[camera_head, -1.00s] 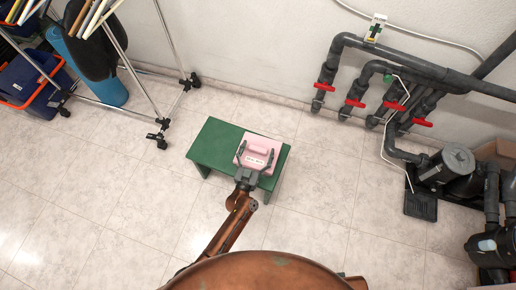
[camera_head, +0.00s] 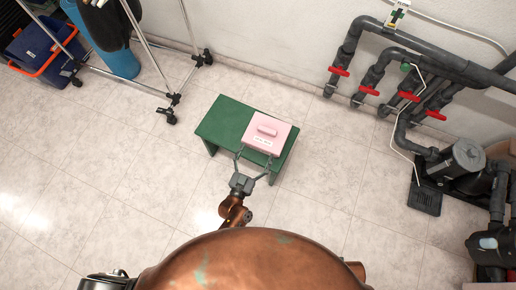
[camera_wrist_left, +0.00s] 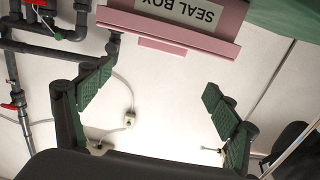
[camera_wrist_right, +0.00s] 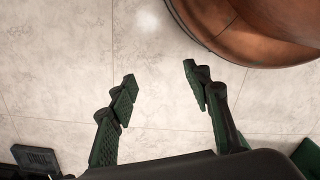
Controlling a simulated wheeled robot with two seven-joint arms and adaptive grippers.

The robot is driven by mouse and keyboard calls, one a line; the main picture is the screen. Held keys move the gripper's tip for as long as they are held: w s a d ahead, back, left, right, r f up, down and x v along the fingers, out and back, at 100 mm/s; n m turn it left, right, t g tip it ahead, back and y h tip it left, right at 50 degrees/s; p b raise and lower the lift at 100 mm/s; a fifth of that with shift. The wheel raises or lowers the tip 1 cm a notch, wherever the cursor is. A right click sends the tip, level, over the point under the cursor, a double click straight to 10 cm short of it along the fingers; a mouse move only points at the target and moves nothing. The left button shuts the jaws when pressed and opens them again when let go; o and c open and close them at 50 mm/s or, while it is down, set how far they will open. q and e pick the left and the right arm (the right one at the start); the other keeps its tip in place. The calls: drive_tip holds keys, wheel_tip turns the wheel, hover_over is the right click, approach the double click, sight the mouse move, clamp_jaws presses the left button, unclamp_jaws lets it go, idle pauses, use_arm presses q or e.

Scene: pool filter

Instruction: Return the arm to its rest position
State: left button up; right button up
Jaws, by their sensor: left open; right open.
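My left gripper (camera_head: 254,161) is open and empty in the head view, just in front of the pink seal box (camera_head: 268,134). The box sits closed on the right part of the green bench (camera_head: 222,121). In the left wrist view the fingers of my left gripper (camera_wrist_left: 154,100) are spread apart, and the seal box (camera_wrist_left: 185,25) with its label stands beyond them, clear of both fingers. My right gripper (camera_wrist_right: 161,87) is open and empty above the tiled floor in the right wrist view. In the head view my right gripper's fingers do not show.
Grey pipes with red valve handles (camera_head: 369,90) run along the wall at right, with a pump (camera_head: 466,160) below. A wheeled metal rack (camera_head: 152,45) and a blue bucket (camera_head: 45,50) stand at upper left. The tiled floor around the bench is clear.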

idle(0.5)
